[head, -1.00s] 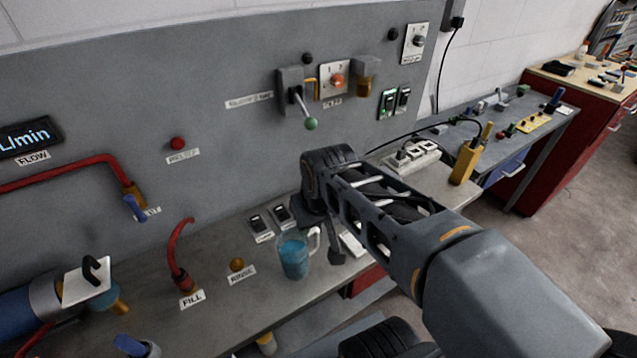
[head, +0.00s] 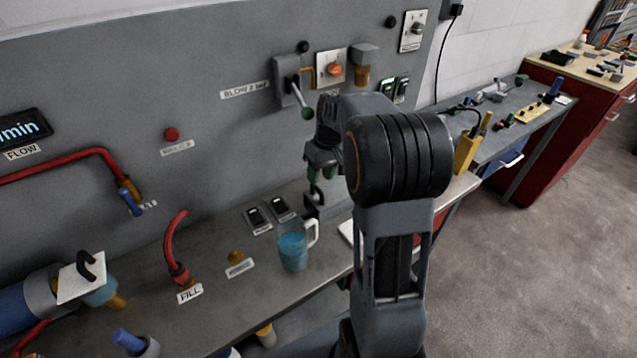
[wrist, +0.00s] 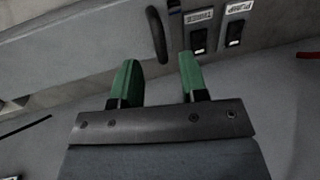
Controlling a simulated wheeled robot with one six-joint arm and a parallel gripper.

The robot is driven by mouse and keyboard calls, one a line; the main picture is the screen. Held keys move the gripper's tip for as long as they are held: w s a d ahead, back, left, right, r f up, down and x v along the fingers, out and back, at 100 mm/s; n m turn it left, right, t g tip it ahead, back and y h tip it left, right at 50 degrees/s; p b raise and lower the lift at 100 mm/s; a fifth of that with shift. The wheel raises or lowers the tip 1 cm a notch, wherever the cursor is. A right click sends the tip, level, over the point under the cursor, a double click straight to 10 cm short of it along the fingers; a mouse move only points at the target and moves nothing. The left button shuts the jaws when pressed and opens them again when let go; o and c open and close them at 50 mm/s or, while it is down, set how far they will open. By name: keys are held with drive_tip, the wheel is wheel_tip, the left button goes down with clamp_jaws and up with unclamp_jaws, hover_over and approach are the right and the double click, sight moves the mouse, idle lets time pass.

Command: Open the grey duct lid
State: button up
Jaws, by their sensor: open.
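The grey duct lid (wrist: 95,40) shows in the wrist view as a long flat grey strip at upper left. A dark upright handle (wrist: 157,36) stands at its right end. In the head view a dark handle (head: 314,202) shows just below my gripper, and my arm hides most of the lid. My gripper (wrist: 160,64) is open and empty, its two green fingers pointing toward the handle. The handle appears in line with the gap between the fingertips, beyond them and apart. In the head view my gripper (head: 321,178) points down above the bench.
Two black switches (head: 267,213) lie left of the handle. A mug of blue liquid (head: 293,252) stands close in front.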

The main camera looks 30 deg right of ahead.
drive_tip(key=shift+a+f, duration=0.2)
drive_tip(key=shift+f, duration=0.65)
drive_tip(key=shift+a+f, duration=0.15)
drive_tip(key=shift+f, duration=0.7)
clamp_jaws()
